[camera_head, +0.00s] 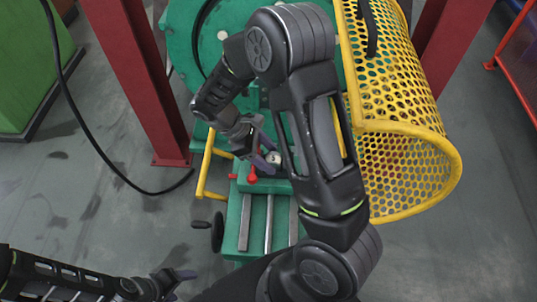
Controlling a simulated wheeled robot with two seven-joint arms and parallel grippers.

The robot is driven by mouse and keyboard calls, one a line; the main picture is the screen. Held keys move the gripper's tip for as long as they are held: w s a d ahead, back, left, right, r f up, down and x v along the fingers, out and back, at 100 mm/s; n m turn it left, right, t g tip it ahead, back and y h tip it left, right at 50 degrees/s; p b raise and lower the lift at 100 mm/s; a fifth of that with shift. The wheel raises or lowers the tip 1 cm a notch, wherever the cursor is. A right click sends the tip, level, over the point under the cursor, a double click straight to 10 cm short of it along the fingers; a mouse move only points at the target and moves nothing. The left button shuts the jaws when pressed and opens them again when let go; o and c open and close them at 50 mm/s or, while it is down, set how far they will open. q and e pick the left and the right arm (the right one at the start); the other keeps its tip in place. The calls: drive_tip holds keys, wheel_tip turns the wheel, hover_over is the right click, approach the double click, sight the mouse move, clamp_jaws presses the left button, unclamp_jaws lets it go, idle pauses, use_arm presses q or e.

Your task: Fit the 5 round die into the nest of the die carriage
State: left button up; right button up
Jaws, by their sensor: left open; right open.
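The green die carriage (240,238) stands in the middle of the head view, with grey rails along its top. A small pale round part (273,157) shows at its upper end; it looks like the die, but I cannot tell whether it lies in the nest. My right gripper (268,160) is open, with its fingers at this round part; whether they touch it is unclear. My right arm hides much of the carriage's right side. My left gripper (188,283) is open and empty at the bottom left, away from the carriage.
A red handle (252,174) stands beside the round part. A black handwheel (217,231) and a yellow bar frame (205,180) are left of the carriage. A yellow perforated guard (405,130) stands at right. Red posts (140,80) flank the green machine.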

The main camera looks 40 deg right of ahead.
drive_tip(key=v, duration=0.7)
drive_tip(key=shift+w+a+r, duration=0.15)
drive_tip(key=shift+r, duration=0.15)
idle(0.5)
